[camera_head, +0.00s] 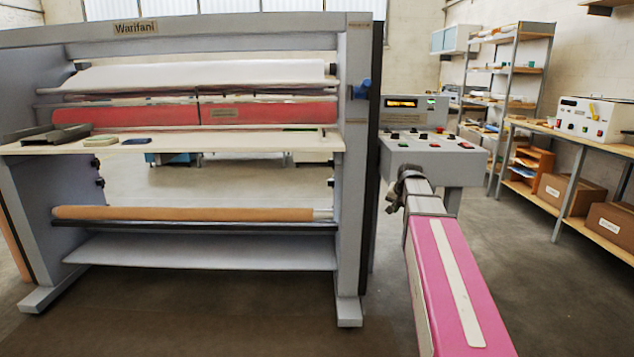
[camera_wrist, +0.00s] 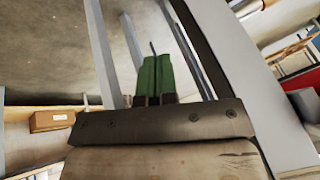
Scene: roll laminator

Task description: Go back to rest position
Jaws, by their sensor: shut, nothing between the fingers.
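My gripper shows in the wrist view (camera_wrist: 154,72) as two green fingertips pressed together, with nothing between them. In the head view my pink arm reaches forward from the lower right, and its dark end (camera_head: 408,182) is in front of the laminator's control box (camera_head: 430,155). The fingers are hidden or too small to make out there. The roll laminator (camera_head: 355,220) stands to the left of my arm, with red rollers (camera_head: 260,113), a white upper roll (camera_head: 200,75) and a brown lower roll (camera_head: 180,213).
A shelf rack (camera_head: 510,70) and a long bench (camera_head: 575,133) with cardboard boxes (camera_head: 612,225) stand along the right wall. The floor between my arm and the bench is clear.

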